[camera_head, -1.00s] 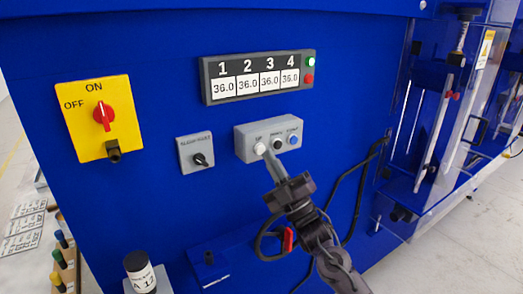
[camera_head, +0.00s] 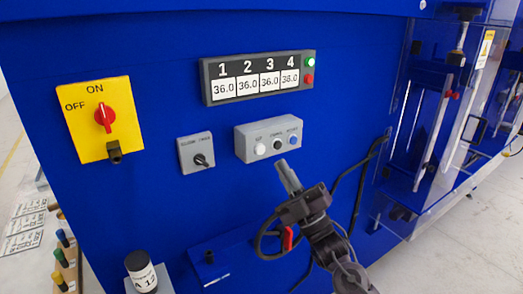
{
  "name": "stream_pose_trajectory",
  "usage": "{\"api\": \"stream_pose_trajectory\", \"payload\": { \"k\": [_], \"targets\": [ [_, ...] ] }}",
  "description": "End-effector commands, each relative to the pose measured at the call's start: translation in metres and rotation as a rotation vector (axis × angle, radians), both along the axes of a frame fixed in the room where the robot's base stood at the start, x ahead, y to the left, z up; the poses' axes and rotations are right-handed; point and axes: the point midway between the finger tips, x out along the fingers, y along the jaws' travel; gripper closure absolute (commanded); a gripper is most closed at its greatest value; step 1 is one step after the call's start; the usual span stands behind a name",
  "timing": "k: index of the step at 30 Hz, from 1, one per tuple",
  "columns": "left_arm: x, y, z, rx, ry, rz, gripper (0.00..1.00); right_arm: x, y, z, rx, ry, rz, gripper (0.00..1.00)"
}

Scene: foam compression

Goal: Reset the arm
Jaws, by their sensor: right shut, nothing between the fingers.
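My right gripper (camera_head: 283,166) is shut and empty. It points up toward the blue machine front, with its tip just below the grey button box (camera_head: 243,148) and apart from it in the picture. The box has a white button (camera_head: 260,149), a black button (camera_head: 277,144) and a blue button (camera_head: 293,140), all uncovered. My right arm comes in from the lower right. My left gripper is not in view.
A yellow switch plate (camera_head: 84,124) with a red knob and a grey selector box (camera_head: 188,154) are at left. A numbered display (camera_head: 260,96) is above. A black cable (camera_head: 362,185) hangs at right. A black-capped bottle (camera_head: 139,264) stands at bottom left.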

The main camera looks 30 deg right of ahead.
Motion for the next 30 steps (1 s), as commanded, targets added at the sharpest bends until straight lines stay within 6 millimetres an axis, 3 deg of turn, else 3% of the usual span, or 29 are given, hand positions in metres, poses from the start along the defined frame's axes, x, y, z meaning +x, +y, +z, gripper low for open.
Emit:
{"api": "stream_pose_trajectory", "payload": {
  "k": [12, 16, 20, 23, 26, 30],
  "targets": [
    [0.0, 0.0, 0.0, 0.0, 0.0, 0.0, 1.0, 0.001, 0.0, -0.001, 0.003, 0.006, 0.0, 1.0],
    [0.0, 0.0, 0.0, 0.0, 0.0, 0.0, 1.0, 0.008, 0.004, -0.014, 0.051, 0.099, 0.0, 1.0],
    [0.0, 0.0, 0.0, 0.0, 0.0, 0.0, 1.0, 0.021, 0.015, -0.054, 0.169, 0.345, -0.005, 1.0],
    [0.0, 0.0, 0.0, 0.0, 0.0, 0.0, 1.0, 0.024, 0.029, -0.097, 0.288, 0.592, -0.019, 1.0],
    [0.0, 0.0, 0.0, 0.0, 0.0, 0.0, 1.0, 0.015, 0.044, -0.142, 0.403, 0.84, -0.042, 1.0],
    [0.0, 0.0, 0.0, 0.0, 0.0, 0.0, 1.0, -0.018, 0.069, -0.2, 0.551, 1.182, -0.093, 1.0]
  ]
}}
